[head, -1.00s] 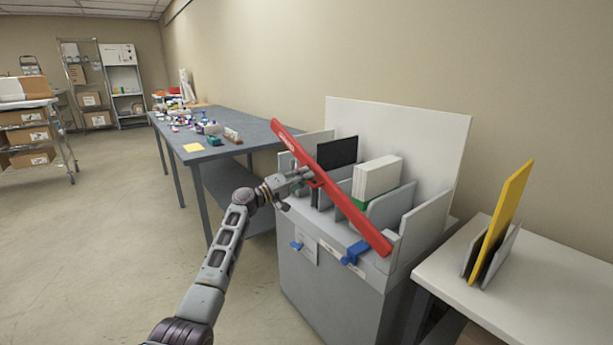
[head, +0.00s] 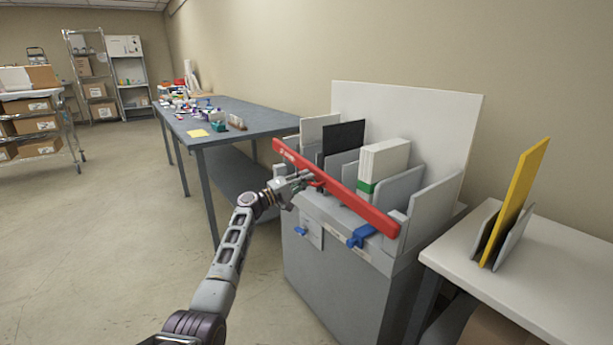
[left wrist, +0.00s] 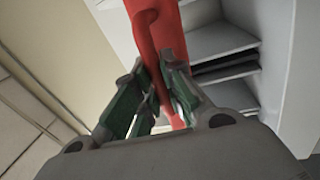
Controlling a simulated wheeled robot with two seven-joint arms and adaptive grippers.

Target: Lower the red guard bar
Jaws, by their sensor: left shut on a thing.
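The red guard bar (head: 350,195) slants across the front of the grey slotted cabinet (head: 330,265), its left end raised and its right end low near the cabinet's right front corner. My left gripper (head: 311,182) is shut on the bar's handle, left of the bar's middle. In the left wrist view the red bar (left wrist: 172,40) runs up from between the green-padded fingers (left wrist: 158,98). The exact grip on the handle is partly hidden by the fingers. My right gripper is not in view.
Slots in the cabinet hold a black panel (head: 343,139) and a white, green-based block (head: 384,162). Blue clips (head: 361,236) sit on its front. A yellow board (head: 515,200) stands in a holder on the right table (head: 520,290). A blue-grey table (head: 240,124) stands behind left.

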